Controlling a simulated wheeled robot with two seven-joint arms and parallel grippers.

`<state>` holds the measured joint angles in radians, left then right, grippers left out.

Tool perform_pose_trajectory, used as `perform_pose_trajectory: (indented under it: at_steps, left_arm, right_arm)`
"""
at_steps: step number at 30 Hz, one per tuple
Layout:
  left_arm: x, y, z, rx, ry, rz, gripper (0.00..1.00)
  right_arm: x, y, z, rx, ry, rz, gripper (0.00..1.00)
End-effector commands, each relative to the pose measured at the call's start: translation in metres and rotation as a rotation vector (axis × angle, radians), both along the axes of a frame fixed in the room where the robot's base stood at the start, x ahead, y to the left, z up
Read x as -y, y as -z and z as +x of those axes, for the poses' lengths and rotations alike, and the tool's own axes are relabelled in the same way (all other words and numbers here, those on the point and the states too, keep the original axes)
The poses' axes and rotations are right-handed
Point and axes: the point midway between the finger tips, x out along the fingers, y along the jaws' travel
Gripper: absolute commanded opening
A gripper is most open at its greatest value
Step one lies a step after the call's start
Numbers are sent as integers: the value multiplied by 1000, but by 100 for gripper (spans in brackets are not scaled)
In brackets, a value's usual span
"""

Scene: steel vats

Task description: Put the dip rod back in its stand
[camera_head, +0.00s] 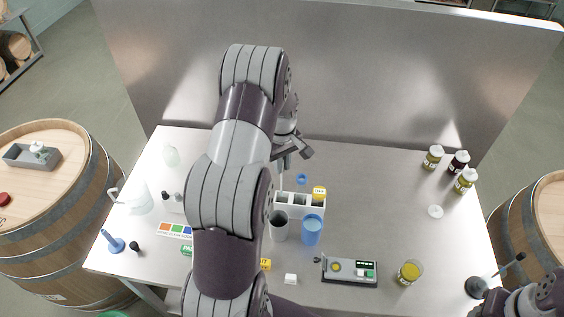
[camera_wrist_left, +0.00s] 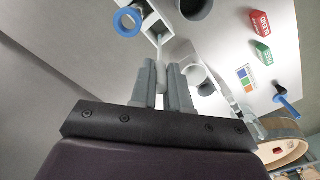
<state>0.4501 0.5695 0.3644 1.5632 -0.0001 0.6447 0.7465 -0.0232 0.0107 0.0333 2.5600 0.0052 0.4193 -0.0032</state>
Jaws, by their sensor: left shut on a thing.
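My left gripper (camera_head: 288,153) is shut on the dip rod (camera_head: 281,178), a thin pale rod that points down from the fingers. In the left wrist view the rod (camera_wrist_left: 161,75) runs between the two grey fingertips (camera_wrist_left: 163,88). A white rack with several openings (camera_head: 312,211), which looks like the stand, is on the table below the gripper. It also shows in the left wrist view (camera_wrist_left: 155,27). The rod's lower end is near the rack's left opening; I cannot tell whether it is inside.
A grey cup (camera_head: 279,229) and a blue cup (camera_head: 312,231) stand in front of the rack. A meter (camera_head: 349,270) lies nearer the front. Capped jars (camera_head: 433,158) stand at right. My arm hides the table's middle left.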

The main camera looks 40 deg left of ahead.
Motion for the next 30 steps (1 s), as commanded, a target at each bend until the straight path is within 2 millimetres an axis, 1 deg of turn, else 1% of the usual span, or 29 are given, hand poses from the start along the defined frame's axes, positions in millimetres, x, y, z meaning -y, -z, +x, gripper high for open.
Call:
perform_pose_trajectory:
  at_steps: [15,17,30]
  left_arm:
    - [2,2,1,0,0,0,0]
    - [2,5,1,0,0,0,0]
    - [1,41,1,0,0,0,0]
  right_arm:
    - [0,1,0,0,0,0,43]
    - [0,3,0,0,0,0,43]
    - [0,28,0,0,0,0,43]
